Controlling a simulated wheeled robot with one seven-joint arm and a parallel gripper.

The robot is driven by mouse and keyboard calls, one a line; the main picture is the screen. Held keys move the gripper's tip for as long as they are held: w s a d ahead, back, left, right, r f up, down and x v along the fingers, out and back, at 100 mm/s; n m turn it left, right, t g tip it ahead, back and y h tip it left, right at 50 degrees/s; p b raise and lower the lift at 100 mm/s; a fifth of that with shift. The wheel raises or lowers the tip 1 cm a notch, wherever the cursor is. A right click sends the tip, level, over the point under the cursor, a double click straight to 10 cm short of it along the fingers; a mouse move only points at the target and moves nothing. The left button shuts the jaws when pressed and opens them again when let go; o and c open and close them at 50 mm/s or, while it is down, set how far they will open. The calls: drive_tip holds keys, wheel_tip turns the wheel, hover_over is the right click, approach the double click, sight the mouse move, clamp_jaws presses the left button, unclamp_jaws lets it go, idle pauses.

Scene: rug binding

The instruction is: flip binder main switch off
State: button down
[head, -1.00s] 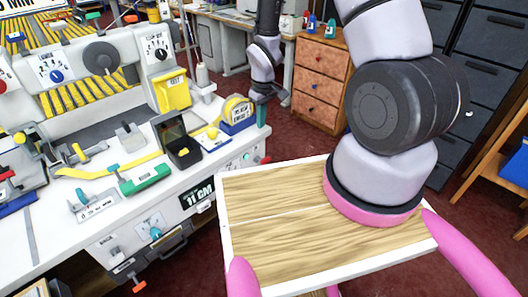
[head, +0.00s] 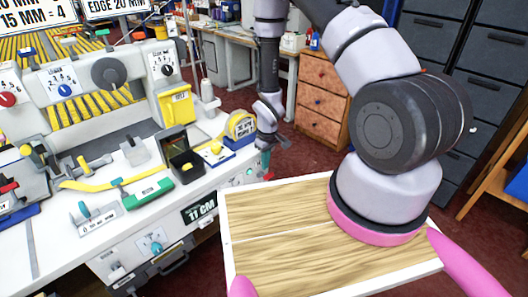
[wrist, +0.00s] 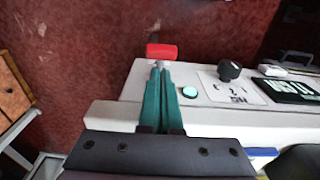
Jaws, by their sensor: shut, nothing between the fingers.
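A red-capped lever (wrist: 161,51) on a short metal stem stands at the end of the binder's front panel in the wrist view. I cannot read a label naming it the main switch. My gripper (wrist: 160,72) is shut and empty, its teal fingertips pointing at the lever's stem. The tips overlap the stem in the picture; I cannot tell whether they touch. In the head view my gripper (head: 266,160) is at the right end of the white binder bench (head: 60,240), and the lever is hard to make out there.
A tape dispenser (head: 240,127) and a black box (head: 185,165) stand on the bench. A wooden drawer unit (head: 322,100) stands behind. Red floor lies beyond the bench end.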

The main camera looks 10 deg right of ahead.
drive_tip(key=shift+s+d+f, duration=0.1)
drive_tip(key=shift+s+f, duration=0.1)
drive_tip(key=shift+f, duration=0.25)
drive_tip(key=shift+s+d+f, duration=0.1)
drive_tip(key=shift+s+f, duration=0.1)
drive_tip(key=shift+f, duration=0.2)
